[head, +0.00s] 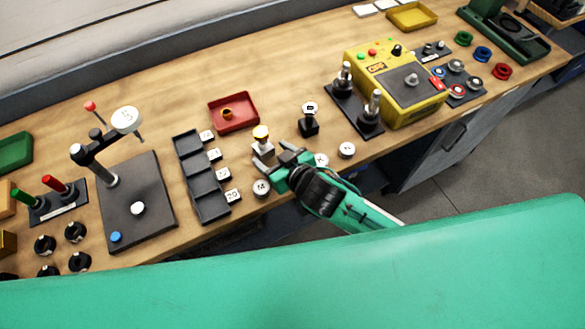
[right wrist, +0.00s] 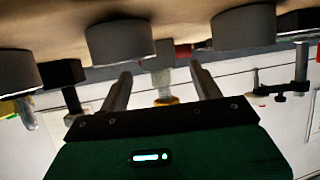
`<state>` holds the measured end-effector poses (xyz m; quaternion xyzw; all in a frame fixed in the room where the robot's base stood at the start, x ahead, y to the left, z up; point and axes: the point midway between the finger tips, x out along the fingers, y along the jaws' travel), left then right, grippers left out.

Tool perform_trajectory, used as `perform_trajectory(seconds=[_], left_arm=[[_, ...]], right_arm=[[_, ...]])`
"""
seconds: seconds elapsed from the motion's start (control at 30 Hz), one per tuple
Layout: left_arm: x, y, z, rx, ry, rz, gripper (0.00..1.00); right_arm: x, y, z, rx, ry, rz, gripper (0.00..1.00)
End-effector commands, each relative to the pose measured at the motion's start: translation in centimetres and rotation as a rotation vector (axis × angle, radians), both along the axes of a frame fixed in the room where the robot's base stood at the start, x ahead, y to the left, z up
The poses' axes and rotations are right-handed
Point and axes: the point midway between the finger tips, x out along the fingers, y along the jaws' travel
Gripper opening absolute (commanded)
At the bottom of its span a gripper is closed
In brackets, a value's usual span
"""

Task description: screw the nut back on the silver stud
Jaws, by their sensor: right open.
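My right gripper (head: 275,154) is open at the front of the bench, with its fingers on either side of a small silver post. The silver post (head: 262,148) stands upright and has a yellow, brass-like part with a pale top (head: 261,132). In the right wrist view, the silver post (right wrist: 162,84) and its yellow part (right wrist: 165,100) show upside down beyond the open fingers (right wrist: 160,76). I cannot tell whether the fingers touch it. A brass ring-like piece (head: 228,113) lies in the red tray (head: 244,122). My left gripper is not in view.
A dark compartment tray (head: 196,182) with labelled blocks stands left of the gripper. A black post (head: 309,124) stands just behind it, right. Round labelled pieces (head: 261,188) and (head: 347,150) are near the front edge. A yellow box (head: 400,85) stands right.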

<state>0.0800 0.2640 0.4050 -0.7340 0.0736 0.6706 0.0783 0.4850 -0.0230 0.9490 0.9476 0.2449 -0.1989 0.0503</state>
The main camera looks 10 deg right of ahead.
Motion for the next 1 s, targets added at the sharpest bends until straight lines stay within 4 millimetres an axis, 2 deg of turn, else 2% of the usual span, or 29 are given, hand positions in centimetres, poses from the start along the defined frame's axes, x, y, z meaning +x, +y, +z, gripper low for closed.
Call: perform_trajectory(seconds=[0.3,0.5,0.7,1.0], left_arm=[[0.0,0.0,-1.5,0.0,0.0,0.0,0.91],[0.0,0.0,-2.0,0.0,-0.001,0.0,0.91],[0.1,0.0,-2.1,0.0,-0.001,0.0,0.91],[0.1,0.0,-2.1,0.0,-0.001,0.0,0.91]], right_arm=[[-5.3,-2.9,2.4,0.003,0.0,0.001,0.65],[-7.4,-4.1,3.6,0.001,-0.002,0.001,0.65],[-8.2,-4.6,4.2,0.001,-0.003,0.001,0.65],[-8.2,-5.1,4.0,-0.009,0.018,-0.024,0.65]])
